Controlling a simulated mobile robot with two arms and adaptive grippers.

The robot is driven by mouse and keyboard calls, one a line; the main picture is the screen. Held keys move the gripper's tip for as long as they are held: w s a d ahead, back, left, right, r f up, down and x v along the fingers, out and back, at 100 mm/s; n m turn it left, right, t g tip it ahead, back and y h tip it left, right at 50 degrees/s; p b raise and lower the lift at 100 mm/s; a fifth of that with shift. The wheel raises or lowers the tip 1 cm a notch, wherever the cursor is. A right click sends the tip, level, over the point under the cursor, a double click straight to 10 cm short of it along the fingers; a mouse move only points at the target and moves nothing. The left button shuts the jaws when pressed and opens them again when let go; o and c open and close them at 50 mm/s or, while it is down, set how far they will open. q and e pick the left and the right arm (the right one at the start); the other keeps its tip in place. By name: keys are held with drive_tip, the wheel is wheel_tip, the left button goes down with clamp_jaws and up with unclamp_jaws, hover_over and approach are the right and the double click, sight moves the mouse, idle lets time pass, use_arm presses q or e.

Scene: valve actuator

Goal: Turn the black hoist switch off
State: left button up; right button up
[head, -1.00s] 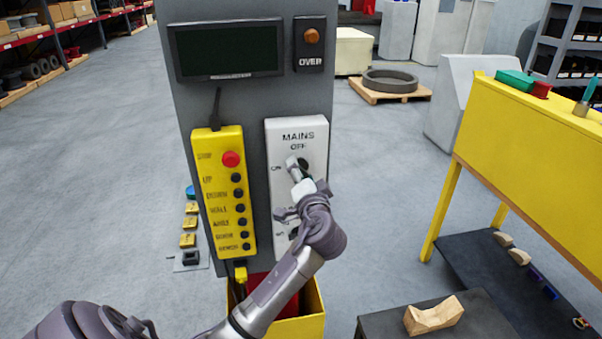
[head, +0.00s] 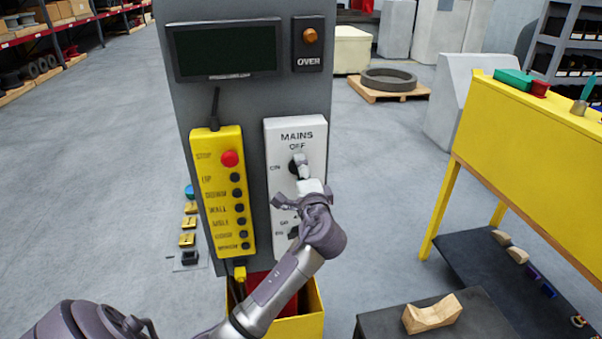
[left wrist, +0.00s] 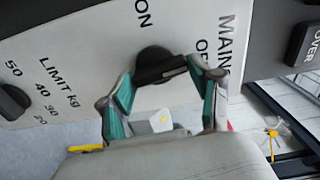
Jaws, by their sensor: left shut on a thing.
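The black hoist switch (head: 293,168) is a rotary knob on the white MAINS panel (head: 312,134), partly hidden by my left gripper in the head view. In the left wrist view the knob (left wrist: 157,63) shows its bar handle with a pale mark, pointing roughly at the OFF lettering. ON is printed to the side of it. My left gripper (head: 301,172) is at the knob, with its teal-padded fingers (left wrist: 162,78) on either side of the handle and shut on it. My right gripper is in neither view.
Below the switch is a LIMIT kg dial (left wrist: 12,101). A yellow pendant (head: 223,195) with a red stop button (head: 229,158) hangs just left of the panel. A yellow bin (head: 312,312) stands below. A yellow bench (head: 520,135) is at the right.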

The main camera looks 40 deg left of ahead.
use_arm(q)
drive_tip(key=shift+f, duration=0.1)
idle(0.6)
drive_tip(key=o, duration=1.1)
drive_tip(key=shift+o, duration=0.2)
drive_tip(key=v, duration=1.2)
drive_tip(key=shift+w+d, duration=0.1)
